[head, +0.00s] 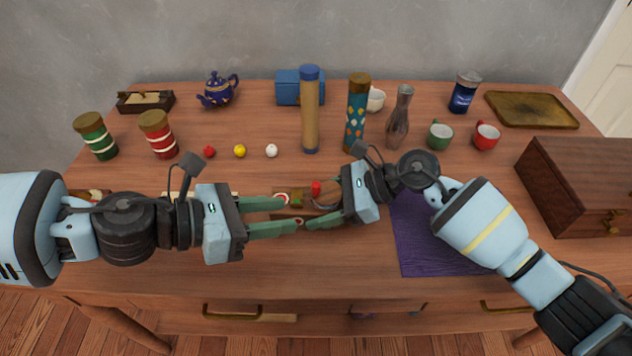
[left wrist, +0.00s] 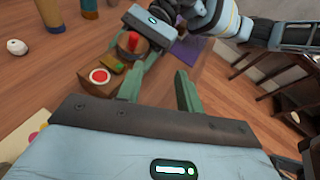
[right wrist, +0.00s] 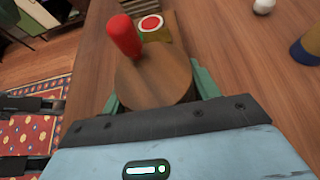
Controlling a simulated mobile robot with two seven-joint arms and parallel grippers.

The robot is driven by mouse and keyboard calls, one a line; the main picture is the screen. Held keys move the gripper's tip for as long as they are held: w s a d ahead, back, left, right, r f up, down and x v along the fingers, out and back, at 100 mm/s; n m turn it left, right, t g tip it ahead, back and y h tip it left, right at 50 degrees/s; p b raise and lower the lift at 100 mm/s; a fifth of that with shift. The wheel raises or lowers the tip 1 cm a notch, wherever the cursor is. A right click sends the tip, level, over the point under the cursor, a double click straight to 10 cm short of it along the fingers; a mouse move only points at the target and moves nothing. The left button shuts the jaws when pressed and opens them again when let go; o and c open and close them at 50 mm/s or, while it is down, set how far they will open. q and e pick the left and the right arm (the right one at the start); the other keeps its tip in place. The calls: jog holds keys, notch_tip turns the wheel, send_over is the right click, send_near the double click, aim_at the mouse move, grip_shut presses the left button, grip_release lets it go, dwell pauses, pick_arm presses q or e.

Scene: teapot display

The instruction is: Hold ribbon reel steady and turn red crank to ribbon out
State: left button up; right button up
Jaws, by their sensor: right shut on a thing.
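The ribbon reel has a wooden base (head: 288,213) and a round wooden drum (right wrist: 155,80) with an upright red crank knob (head: 316,188). The knob also shows in the right wrist view (right wrist: 123,36). A red-and-white disc (left wrist: 100,76) and a green piece are on the base beside the drum. My right gripper (head: 324,205) is shut on the drum, one finger on each side. My left gripper (head: 290,213) is open and empty at the base's left end. Its fingers (left wrist: 157,88) are apart in the left wrist view. They partly hide the base in the head view.
A purple cloth (head: 425,245) lies under my right arm. A wooden chest (head: 580,185) stands at the right. Tall tubes (head: 310,115), a glass vase (head: 399,118) and small balls (head: 240,151) stand behind the reel. The table's front strip is clear.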

aim_at(316, 183)
pick_arm(q)
jog(key=shift+m+t+y, duration=0.3)
jog(key=shift+y, duration=0.1)
jog(key=w+a+r, duration=0.2)
jog(key=a, duration=0.1)
jog(key=shift+w+a+r, duration=0.2)
jog(key=shift+w, duration=0.2)
jog(key=x, duration=1.2)
jog(key=shift+w, duration=0.1)
jog(key=shift+c, duration=0.2)
grip_shut()
